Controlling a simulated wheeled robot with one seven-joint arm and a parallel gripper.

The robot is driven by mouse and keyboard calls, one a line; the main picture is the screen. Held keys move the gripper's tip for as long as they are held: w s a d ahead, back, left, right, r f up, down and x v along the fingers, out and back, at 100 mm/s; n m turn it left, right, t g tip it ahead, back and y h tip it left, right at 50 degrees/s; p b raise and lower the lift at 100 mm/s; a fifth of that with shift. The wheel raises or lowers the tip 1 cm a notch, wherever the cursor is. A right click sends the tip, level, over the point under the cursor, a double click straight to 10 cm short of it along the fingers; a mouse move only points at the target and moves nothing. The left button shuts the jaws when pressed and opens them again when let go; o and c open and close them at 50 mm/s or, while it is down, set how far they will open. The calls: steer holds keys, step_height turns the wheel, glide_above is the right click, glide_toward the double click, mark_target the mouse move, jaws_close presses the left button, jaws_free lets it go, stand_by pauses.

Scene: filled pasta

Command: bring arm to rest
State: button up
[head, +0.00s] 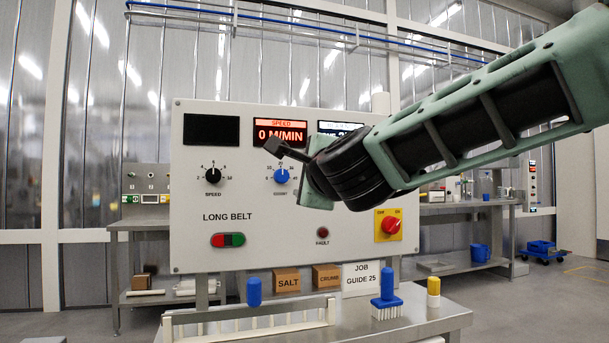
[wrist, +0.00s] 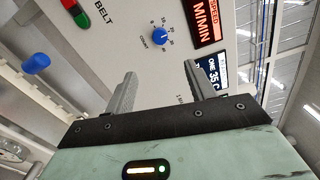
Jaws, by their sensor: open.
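My gripper (head: 275,148) is raised in front of the white control panel (head: 290,225) in the head view, with my green arm reaching in from the right. In the wrist view my gripper (wrist: 160,85) has its two fingers apart with nothing between them. A blue knob (head: 281,175) on the panel is just below the fingers in the head view; the same knob (wrist: 160,36) lies beyond the fingertips in the wrist view. I cannot tell the exact gap to the panel. The speed display (head: 281,132) reads 0 M/MIN. A second display is partly hidden behind my arm.
Below the panel, a steel table (head: 435,317) holds a white rack (head: 250,322), a blue-handled brush (head: 387,295), a yellow-capped bottle (head: 433,292), salt (head: 287,281) and crumb (head: 327,277) boxes and a job guide card (head: 361,279). A red switch (head: 390,225) sits at the panel's lower right.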

stand_by(0.5)
steer(key=s+a+f+n+g+y, duration=0.1)
steer(key=s+f+n+g, duration=0.4)
steer(key=s+f+n, duration=0.45)
steer(key=s+a+f+n+g+y, duration=0.1)
steer(key=s+f+n+g, duration=0.5)
steer(key=f, duration=0.7)
steer(key=s+d+f+n+g+h, duration=0.3)
steer(key=s+d+f+n, duration=0.1)
steer(key=s+d+f, duration=0.4)
steer(key=s+d+f+n+g+h, duration=0.3)
steer(key=s+d+f+n, duration=0.25)
steer(key=s, duration=0.55)
step_height(320, 180, up, 26)
steer(key=d+p, duration=0.1)
steer(key=p, duration=2.5)
steer(key=shift+s+d+f+m+p, duration=0.2)
steer(key=shift+s+d+m+p, duration=0.1)
steer(key=shift+d+p, duration=0.1)
steer(key=shift+c, duration=0.3)
